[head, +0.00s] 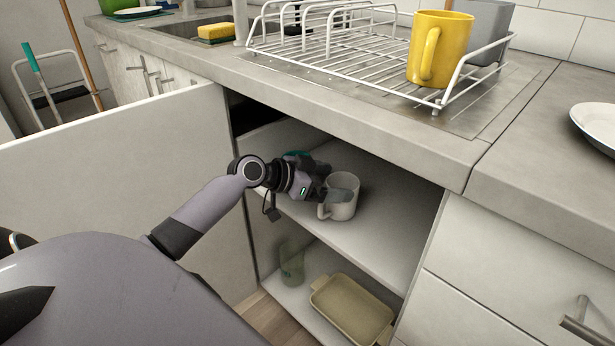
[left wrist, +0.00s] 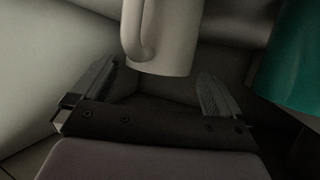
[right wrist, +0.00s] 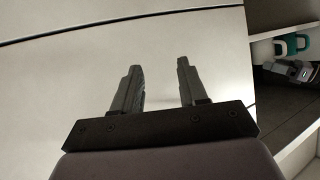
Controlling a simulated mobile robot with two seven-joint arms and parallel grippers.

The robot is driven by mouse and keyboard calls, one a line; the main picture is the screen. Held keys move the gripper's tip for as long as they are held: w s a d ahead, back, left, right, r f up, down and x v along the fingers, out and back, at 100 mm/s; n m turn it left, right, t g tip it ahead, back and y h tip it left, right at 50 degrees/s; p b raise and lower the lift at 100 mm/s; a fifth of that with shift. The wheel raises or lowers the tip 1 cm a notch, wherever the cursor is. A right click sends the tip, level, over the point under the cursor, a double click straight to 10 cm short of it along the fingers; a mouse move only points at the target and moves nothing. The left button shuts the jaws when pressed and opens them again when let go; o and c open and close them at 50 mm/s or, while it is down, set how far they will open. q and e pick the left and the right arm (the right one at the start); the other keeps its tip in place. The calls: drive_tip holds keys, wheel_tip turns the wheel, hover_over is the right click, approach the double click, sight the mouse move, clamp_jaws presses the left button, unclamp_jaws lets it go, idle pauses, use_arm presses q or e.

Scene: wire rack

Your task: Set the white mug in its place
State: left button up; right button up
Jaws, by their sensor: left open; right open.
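The white mug (head: 342,203) stands upright on the cabinet's upper shelf (head: 375,238), with its handle toward the front left. My left gripper (head: 333,191) reaches into the cabinet and is at the mug, partly in front of it. In the left wrist view the mug (left wrist: 172,40) is just beyond the spread fingertips, its handle to the left. The left gripper (left wrist: 155,82) is open with nothing between its fingers. My right gripper (right wrist: 158,78) is open and empty before a pale flat panel; it is not in the head view.
A teal mug (left wrist: 295,60) stands close beside the white one. Below are a glass (head: 291,262) and a beige dish (head: 350,312). The open door (head: 120,170) is left of the cabinet. A wire rack (head: 330,45) with a yellow mug (head: 440,45) stands on the counter above.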

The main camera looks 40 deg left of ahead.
use_arm(q)
drive_tip(key=shift+p+v, duration=0.75)
drive_tip(key=shift+v, duration=4.7)
drive_tip(key=s+d+f+g+y, duration=0.15)
drive_tip(key=s+d+f, duration=0.45)
drive_tip(key=d+f, duration=0.6)
drive_tip(key=s+d+n, duration=0.1)
drive_tip(key=s+d, duration=0.2)
drive_tip(key=d, duration=0.4)
drive_tip(key=s+d+f+t, duration=0.1)
drive_tip(key=s+d, duration=0.3)
drive_tip(key=d, duration=0.2)
drive_tip(key=shift+d+n, duration=0.4)
use_arm(e)
drive_tip(key=shift+s+d+h, duration=0.3)
drive_tip(key=shift+s+d, duration=0.05)
drive_tip(key=shift+d, duration=0.35)
